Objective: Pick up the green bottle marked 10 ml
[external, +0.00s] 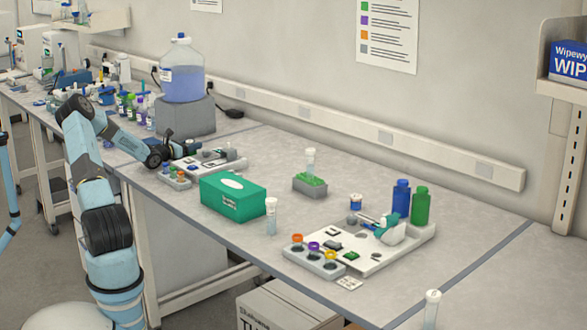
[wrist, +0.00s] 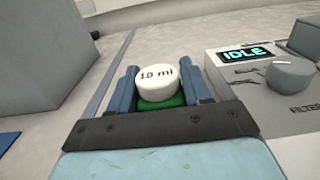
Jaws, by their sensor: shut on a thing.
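The green bottle (wrist: 155,76) shows in the wrist view, with a white cap marked 10 ml and a strip of green body below it. My gripper (wrist: 163,82) is shut on it, with one dark blue finger on each side of the cap. Most of the bottle's body is hidden by the gripper. In the external view my gripper (external: 186,147) is over the left part of the bench, by the grey device, and the bottle cannot be made out there.
A grey device with an IDLE display (wrist: 249,54) and a knob is close on the right in the wrist view. A green box (external: 233,196), a small block with vials (external: 174,176) and a blue-filled jug (external: 183,75) on a grey block (external: 186,116) are near my arm.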

